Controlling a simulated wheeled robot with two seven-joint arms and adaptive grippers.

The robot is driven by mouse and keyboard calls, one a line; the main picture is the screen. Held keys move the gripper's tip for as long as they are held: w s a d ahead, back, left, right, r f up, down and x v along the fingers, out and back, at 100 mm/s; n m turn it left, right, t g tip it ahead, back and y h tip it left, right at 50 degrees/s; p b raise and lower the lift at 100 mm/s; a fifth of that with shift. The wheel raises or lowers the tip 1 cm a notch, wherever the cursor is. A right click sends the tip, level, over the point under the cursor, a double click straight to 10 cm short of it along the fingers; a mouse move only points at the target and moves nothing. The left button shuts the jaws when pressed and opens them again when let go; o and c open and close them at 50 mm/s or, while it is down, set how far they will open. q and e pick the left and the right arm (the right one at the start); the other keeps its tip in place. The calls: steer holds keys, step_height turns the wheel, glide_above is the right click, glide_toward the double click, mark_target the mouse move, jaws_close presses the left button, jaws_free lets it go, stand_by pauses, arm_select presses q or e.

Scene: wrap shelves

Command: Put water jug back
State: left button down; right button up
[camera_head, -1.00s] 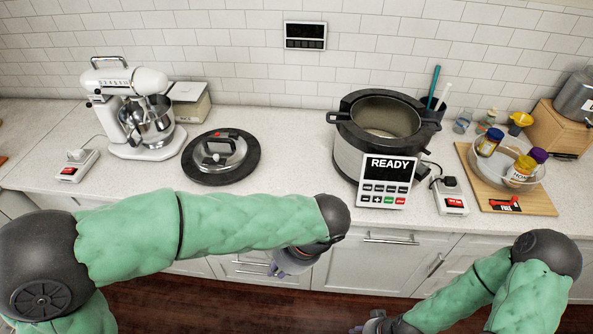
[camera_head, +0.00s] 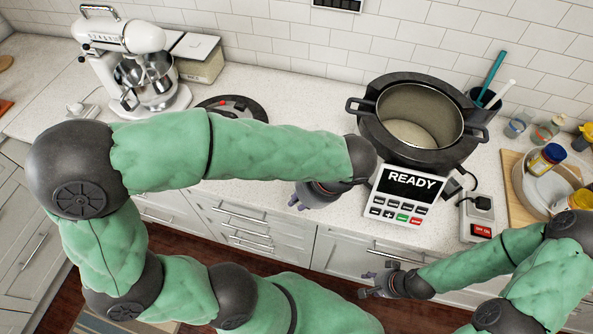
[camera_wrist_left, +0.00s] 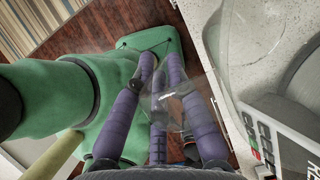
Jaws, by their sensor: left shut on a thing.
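My left gripper (camera_head: 302,197) is in front of the counter's front edge, left of the READY panel, partly hidden by my left forearm. In the left wrist view its purple fingers (camera_wrist_left: 162,65) are shut around a clear part. That part looks like the handle of the transparent water jug (camera_wrist_left: 262,40), whose clear body shows faintly at the upper right. I cannot make out the jug or its contents in the head view. My right gripper (camera_head: 372,284) is low in front of the cabinets, its fingers apart and empty.
An open cooker pot (camera_head: 415,115) with a READY panel (camera_head: 402,194) stands on the counter. A mixer (camera_head: 140,62) and a lid on a dark round mat (camera_head: 235,106) are at left.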

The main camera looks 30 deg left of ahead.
mark_target(293, 185)
arm_select(q)
steer(key=w+a+f, duration=0.1)
steer(key=w+a+f+b, duration=0.1)
steer(key=w+a, duration=0.1)
steer(key=w+a+f, duration=0.1)
steer(key=w, duration=0.1)
steer(key=shift+a+f, duration=0.2)
steer(key=shift+a, duration=0.15)
steer(key=w+a+f, duration=0.1)
steer(key=w+a+f+b, duration=0.1)
steer(key=f, duration=0.1)
steer(key=w+f+b, duration=0.1)
steer(key=f, duration=0.1)
steer(key=shift+w+a, duration=0.15)
steer(key=shift+a, duration=0.25)
steer(key=shift+w+a+f+b, duration=0.15)
steer(key=shift+f+b, duration=0.15)
steer(key=shift+f, duration=0.65)
steer(key=shift+w+a+f+b, duration=0.15)
steer(key=shift+f+b, duration=0.1)
steer(key=shift+f, duration=0.8)
steer(key=c, duration=1.2)
jaws_free()
steer(key=shift+c, duration=0.2)
steer(key=p+v, duration=0.3)
steer(key=v, duration=0.9)
